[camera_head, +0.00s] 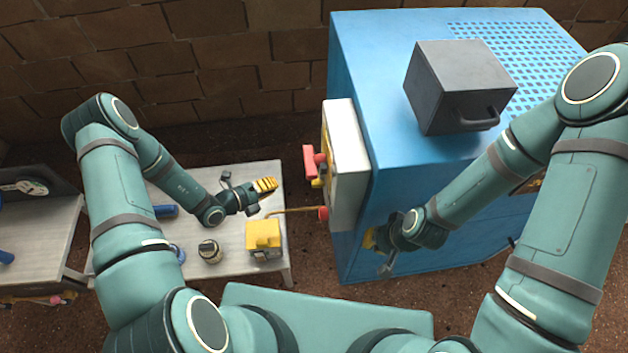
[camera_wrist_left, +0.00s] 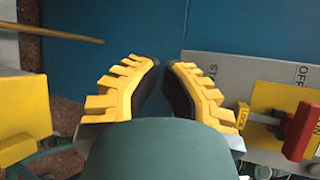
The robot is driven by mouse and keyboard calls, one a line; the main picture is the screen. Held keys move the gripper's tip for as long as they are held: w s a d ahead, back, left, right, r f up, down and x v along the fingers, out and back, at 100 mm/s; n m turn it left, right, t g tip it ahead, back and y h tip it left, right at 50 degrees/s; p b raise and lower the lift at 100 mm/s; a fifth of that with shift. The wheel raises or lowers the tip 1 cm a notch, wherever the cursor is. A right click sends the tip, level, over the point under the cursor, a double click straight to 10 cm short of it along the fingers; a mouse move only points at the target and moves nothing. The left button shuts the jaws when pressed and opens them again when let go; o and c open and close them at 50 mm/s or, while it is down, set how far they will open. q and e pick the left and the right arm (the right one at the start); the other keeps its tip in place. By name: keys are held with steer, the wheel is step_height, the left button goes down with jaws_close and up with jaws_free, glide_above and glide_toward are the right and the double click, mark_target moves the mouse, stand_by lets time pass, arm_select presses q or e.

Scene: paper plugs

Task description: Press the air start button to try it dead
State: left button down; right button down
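A grey control panel (camera_head: 346,150) is on the left side of the blue machine. The left wrist view shows its grey face (camera_wrist_left: 232,72) at right, with a partly hidden "ST…" label and "OFF" and "ON" markings. A red handle (camera_wrist_left: 303,130) sits on a yellow plate there. I cannot make out the air start button; my gripper may cover it. My left gripper (camera_head: 266,184) is left of the panel, apart from it. Its yellow fingertips (camera_wrist_left: 165,63) are almost together, with a narrow gap and nothing between. My right gripper (camera_head: 378,245) is by the machine's near side; its opening is unclear.
A pale table (camera_head: 210,178) holds a yellow block (camera_head: 263,236), a dark-and-cream jar (camera_head: 210,251) and a blue cylinder (camera_head: 165,211). A thin brass rod (camera_head: 295,210) spans towards a red knob (camera_head: 323,213). A grey box (camera_head: 455,85) stands on the machine.

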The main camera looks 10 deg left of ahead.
arm_select(q)
steer(key=w+d, duration=0.2)
steer(key=d, duration=0.6)
steer(key=shift+w+d, duration=0.25)
steer(key=shift+d, duration=0.05)
steer(key=shift+d, duration=0.15)
stand_by(1.2)
steer(key=shift+w+d, duration=0.1)
steer(key=shift+d, duration=0.15)
steer(key=shift+w+d, duration=0.15)
steer(key=shift+d, duration=0.35)
stand_by(1.0)
steer(key=shift+s+a+p, duration=0.3)
steer(key=shift+a, duration=0.6)
steer(key=a, duration=0.2)
steer(key=s+a, duration=0.1)
steer(key=a, duration=0.1)
steer(key=shift+s+a, duration=0.15)
steer(key=shift+a, duration=0.25)
